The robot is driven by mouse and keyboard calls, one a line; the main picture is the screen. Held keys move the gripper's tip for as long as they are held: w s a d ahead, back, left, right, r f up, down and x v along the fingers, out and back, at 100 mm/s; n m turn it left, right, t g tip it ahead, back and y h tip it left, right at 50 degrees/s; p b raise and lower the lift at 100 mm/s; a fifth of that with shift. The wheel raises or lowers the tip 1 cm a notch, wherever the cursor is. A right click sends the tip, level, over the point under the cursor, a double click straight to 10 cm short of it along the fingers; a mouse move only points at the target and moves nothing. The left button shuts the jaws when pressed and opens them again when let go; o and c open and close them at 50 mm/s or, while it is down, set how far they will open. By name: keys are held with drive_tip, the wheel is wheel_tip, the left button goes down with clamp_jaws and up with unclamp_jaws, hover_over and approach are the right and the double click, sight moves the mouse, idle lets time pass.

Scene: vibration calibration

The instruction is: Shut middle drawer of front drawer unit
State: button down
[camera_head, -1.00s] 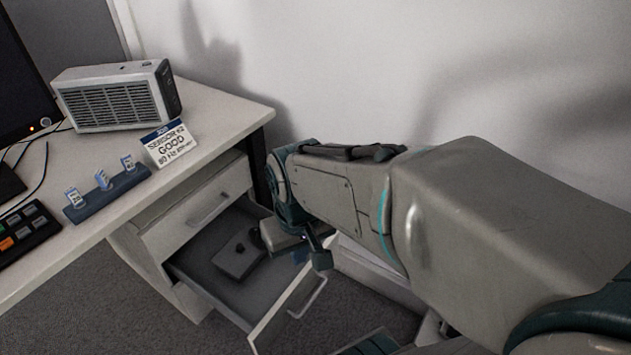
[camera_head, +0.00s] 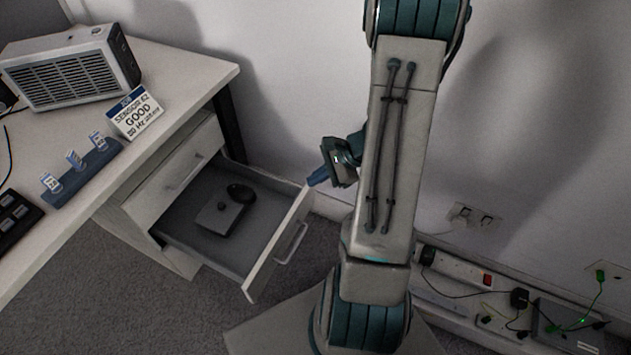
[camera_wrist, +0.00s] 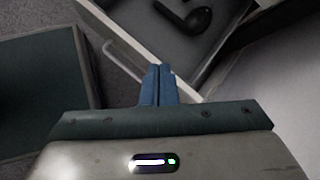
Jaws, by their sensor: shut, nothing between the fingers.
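The front drawer unit (camera_head: 150,203) stands under the desk. Its middle drawer (camera_head: 279,243) is pulled far out, with a bar handle (camera_head: 291,243) on its front panel. A dark box and a round black object (camera_head: 240,193) lie inside it. The drawer above it (camera_head: 183,170) is closed. My gripper (camera_head: 318,177) is shut and empty, close to the far upper corner of the drawer front; I cannot tell whether it touches. In the wrist view, my shut fingertips (camera_wrist: 159,68) point toward the drawer front and its handle (camera_wrist: 125,62).
The desk (camera_head: 190,75) carries a grey speaker-like box (camera_head: 70,68), a sensor sign (camera_head: 135,115) and a blue rack (camera_head: 85,175) of small tags. A white wall stands behind. Power strips with cables (camera_head: 460,268) run along the wall at right.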

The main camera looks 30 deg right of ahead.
drive_tip(key=s+d+f+m+t+h+p, duration=0.2)
drive_tip(key=d+f+m+t, duration=0.1)
drive_tip(key=d+f+m, duration=0.65)
drive_tip(key=b, duration=0.2)
approach(309, 192)
drive_tip(key=shift+x, duration=2.85)
